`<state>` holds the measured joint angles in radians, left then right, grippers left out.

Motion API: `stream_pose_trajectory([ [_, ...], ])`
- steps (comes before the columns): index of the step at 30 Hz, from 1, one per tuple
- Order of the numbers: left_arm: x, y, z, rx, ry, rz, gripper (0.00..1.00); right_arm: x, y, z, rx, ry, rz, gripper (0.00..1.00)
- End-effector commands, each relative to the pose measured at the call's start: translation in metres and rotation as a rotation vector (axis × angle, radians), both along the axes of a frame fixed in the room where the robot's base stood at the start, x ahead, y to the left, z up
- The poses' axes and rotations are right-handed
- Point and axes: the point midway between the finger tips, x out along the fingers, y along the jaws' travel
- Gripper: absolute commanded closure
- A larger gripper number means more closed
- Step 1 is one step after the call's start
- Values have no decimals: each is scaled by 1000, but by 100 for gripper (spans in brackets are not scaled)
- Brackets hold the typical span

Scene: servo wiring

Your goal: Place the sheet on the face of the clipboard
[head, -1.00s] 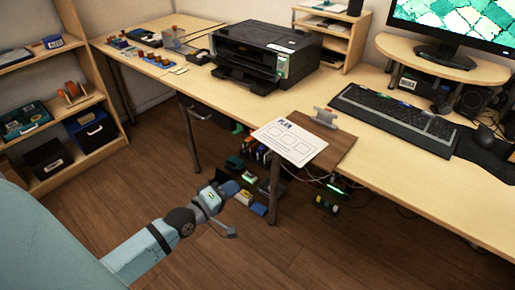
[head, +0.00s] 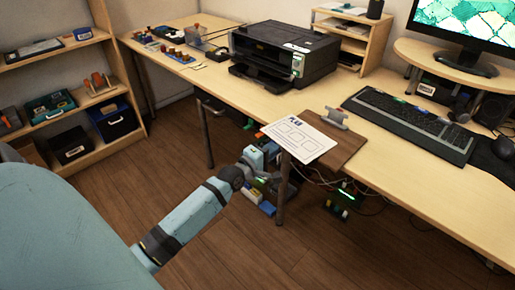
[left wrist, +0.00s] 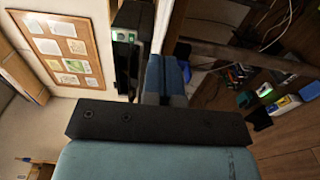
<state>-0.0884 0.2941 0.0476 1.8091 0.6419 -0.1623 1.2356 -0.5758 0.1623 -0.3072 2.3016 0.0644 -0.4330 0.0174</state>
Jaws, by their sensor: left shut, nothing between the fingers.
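The white sheet (head: 300,140) with printed boxes and a heading lies partly over the brown clipboard (head: 346,152) on the desk's front edge. The sheet sticks out past the clipboard's left side. The metal clip (head: 336,119) is at the clipboard's far end. My left gripper (head: 268,165) is just in front of and below the sheet's left edge. It is shut and empty, and whether it touches the sheet I cannot tell. Its blue fingers (left wrist: 165,80) show in the left wrist view, where I cannot make out the sheet. My right gripper is not in view.
A black printer (head: 284,55) stands on the desk behind the sheet. A keyboard (head: 410,125) lies to the right of the clipboard. Desk legs (head: 281,190), cables and small boxes (head: 258,202) are below the desk edge. The wooden floor in front is clear.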

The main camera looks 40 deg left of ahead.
Motion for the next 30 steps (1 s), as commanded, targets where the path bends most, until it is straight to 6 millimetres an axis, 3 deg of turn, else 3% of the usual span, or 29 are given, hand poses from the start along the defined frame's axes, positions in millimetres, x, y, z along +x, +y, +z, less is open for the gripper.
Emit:
stream_pose_trajectory([
  [16, 9, -10, 1, 1, 0, 0, 100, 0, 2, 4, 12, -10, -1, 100],
  [18, 15, -17, 4, 0, -1, 1, 100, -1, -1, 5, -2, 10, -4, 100],
  [22, 33, -39, 6, -4, -1, 1, 100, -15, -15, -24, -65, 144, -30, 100],
  [30, 54, -63, 1, 2, 1, 0, 100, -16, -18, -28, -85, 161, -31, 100],
])
